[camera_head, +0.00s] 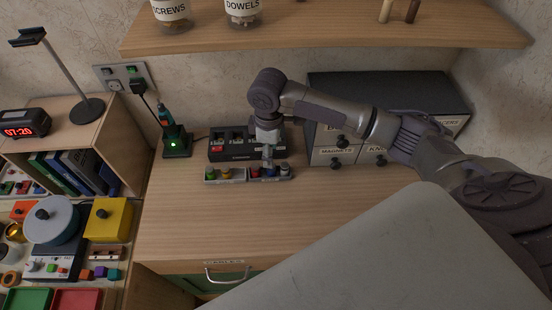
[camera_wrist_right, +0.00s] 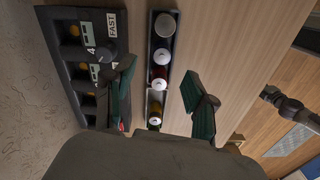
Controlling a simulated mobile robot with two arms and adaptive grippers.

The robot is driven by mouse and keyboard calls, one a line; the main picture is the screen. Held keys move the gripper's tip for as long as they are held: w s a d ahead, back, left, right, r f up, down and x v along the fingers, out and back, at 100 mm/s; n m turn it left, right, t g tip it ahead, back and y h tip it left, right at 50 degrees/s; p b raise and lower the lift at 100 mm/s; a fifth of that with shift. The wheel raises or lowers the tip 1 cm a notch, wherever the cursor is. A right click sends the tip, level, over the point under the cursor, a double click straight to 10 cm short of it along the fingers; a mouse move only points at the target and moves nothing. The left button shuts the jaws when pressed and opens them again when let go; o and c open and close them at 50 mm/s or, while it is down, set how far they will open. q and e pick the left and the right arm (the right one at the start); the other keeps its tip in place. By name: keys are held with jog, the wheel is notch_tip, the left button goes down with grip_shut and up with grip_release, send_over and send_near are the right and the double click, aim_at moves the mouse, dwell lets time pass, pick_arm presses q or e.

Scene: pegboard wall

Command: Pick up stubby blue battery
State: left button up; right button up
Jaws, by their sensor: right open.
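A narrow battery tray (camera_head: 238,178) stands on the wooden desk with several short upright batteries in it. The blue battery (camera_head: 270,174) is in its right part, between a red and a grey one, partly covered by my gripper. In the right wrist view the battery tray (camera_wrist_right: 152,42) runs upward; the blue battery (camera_wrist_right: 162,66) seems to be the dark-sided one with a pale top, below the broad grey top. My right gripper (camera_head: 268,160) points down over the tray. Its fingers (camera_wrist_right: 160,78) are open on either side of the row, with nothing held. My left gripper is not in view.
A black charger (camera_head: 228,144) with slots stands close behind the tray; it also shows beside the left finger in the right wrist view (camera_wrist_right: 72,60). A drawer cabinet (camera_head: 375,90) stands behind my arm. The desk front (camera_head: 195,220) is clear.

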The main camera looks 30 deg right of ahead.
aim_at(271, 170)
jog(key=shift+s+a+f+p, duration=0.1)
jog(key=shift+s+f+p, duration=0.15)
jog(key=shift+f, duration=0.4)
jog(key=shift+s+a+f+p, duration=0.1)
jog(key=shift+f+p, duration=0.25)
jog(key=shift+f, duration=0.25)
jog(key=f, duration=0.2)
jog(key=f+p, duration=0.1)
jog(key=shift+w+d+f, duration=0.15)
jog(key=shift+d+f, duration=0.1)
jog(key=shift+f, duration=0.35)
jog(key=c, duration=0.9)
pick_arm(q)
jog(key=shift+s+a+r, duration=0.85)
jog(key=shift+a+r, duration=0.25)
jog(key=shift+a, duration=0.05)
pick_arm(e)
grip_shut()
